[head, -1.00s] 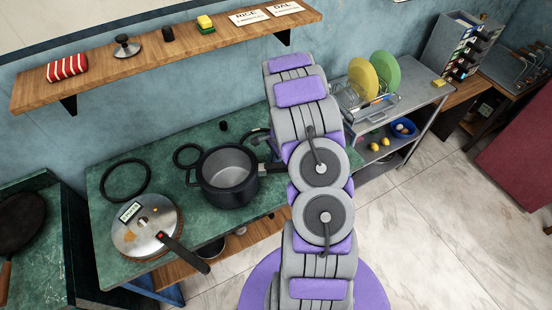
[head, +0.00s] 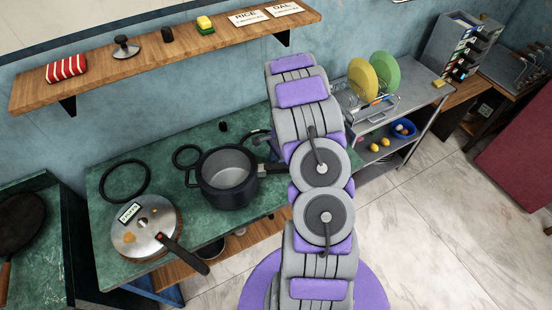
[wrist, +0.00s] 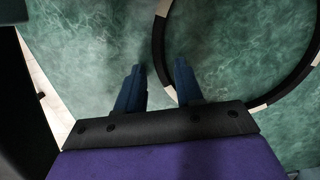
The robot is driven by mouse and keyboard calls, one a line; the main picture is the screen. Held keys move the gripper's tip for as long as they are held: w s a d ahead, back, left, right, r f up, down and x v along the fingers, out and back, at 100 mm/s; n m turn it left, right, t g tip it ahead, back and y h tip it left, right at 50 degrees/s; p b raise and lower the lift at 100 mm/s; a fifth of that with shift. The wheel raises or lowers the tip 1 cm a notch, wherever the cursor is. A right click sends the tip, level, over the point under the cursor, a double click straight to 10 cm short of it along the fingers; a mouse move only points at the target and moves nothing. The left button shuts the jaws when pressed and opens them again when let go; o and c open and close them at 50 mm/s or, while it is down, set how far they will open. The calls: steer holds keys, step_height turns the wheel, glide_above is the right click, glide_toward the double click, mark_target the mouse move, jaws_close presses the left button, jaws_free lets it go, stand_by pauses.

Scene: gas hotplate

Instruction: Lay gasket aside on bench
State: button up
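A dark ring with pale patches, apparently the gasket (wrist: 158,48), lies over the green bench top in the wrist view. My gripper (wrist: 160,66) shows two blue fingers spread apart. The ring's left side passes between them in the picture, with the right fingertip inside the ring and the left one outside. I cannot tell whether they touch it or how high they are. In the head view my arm hides the gripper. A dark ring (head: 257,136) shows partly beside my arm, behind the pot; it may be the same ring. The bench (head: 225,133) is green.
A black pot (head: 227,190) stands mid-bench, its handle pointing toward my arm. A lid (head: 147,237) with a long handle lies front left. A large black ring (head: 103,184) and a smaller one (head: 174,157) lie behind. A steel rack table (head: 413,100) stands to the right.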

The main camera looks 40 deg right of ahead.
step_height(320, 180, up, 12)
steer(key=d+r+p, duration=0.1)
steer(key=p, duration=0.1)
steer(key=s+a+r+n+g, duration=0.1)
steer(key=s+a+r+n, duration=0.25)
steer(key=a+r, duration=0.3)
steer(key=s+a+r+n, duration=0.2)
steer(key=a+r+n, duration=0.2)
steer(key=a+r, duration=0.3)
steer(key=s+a+r+n+h, duration=0.1)
steer(key=s+a+r+n, duration=0.2)
steer(key=s+a+n, duration=0.3)
steer(key=s+a+r+n+g, duration=0.1)
steer(key=s+a+r+n, duration=0.3)
steer(key=s, duration=1.2)
steer(key=a+n, duration=0.3)
steer(key=a, duration=0.3)
steer(key=shift+s+a+r+h, duration=0.25)
steer(key=shift+s+a+h, duration=0.05)
steer(key=shift+h, duration=0.1)
steer(key=shift+f, duration=0.1)
steer(key=shift+d+f+b, duration=0.1)
steer(key=shift+f+b, duration=0.15)
steer(key=shift+b, duration=0.15)
